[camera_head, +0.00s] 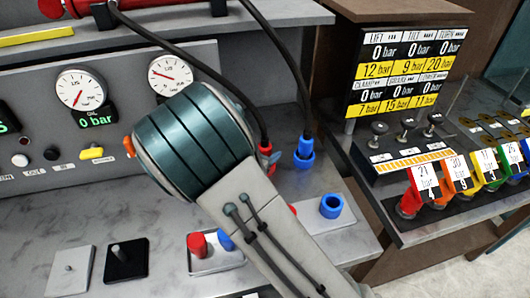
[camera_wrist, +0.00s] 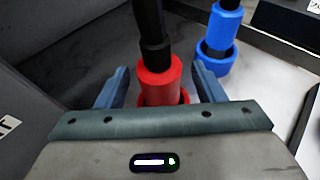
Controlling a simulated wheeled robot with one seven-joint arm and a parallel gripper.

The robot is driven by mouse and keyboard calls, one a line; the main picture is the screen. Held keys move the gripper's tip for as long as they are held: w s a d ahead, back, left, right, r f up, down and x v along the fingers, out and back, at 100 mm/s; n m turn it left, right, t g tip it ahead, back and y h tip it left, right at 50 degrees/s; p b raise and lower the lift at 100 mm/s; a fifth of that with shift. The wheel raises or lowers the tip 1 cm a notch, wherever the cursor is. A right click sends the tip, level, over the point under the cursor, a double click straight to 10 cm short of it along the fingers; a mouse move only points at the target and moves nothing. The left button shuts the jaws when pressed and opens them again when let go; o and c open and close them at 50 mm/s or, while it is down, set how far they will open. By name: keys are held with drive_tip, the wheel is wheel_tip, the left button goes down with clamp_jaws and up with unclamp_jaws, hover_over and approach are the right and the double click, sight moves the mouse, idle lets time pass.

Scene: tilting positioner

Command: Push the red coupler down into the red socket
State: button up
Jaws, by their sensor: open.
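The red coupler (camera_wrist: 161,76) stands between my gripper's fingers in the wrist view, with a black hose rising from its top. The red socket (camera_wrist: 184,97) shows as a rim around or just under the coupler's lower end; my gripper body hides the rest, so how deep the coupler sits cannot be told. My gripper (camera_wrist: 160,68) is open, with one blue-grey finger on each side of the coupler and gaps between. In the head view the coupler (camera_head: 265,149) shows just past my wrist, which hides its lower part and most of my gripper.
A blue coupler (camera_wrist: 222,24) with its hose stands in a blue socket (camera_wrist: 213,62) close to the right finger. An empty blue ring (camera_head: 331,206) is nearer on the bench. A gauge panel (camera_head: 110,85) stands behind, and colored tagged levers (camera_head: 425,188) are at right.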

drive_tip(key=shift+w+d+f, duration=0.15)
drive_tip(key=shift+w+d, duration=0.1)
drive_tip(key=shift+w, duration=0.1)
drive_tip(key=shift+c, duration=0.2)
drive_tip(key=c, duration=1.1)
drive_tip(key=shift+c, duration=0.5)
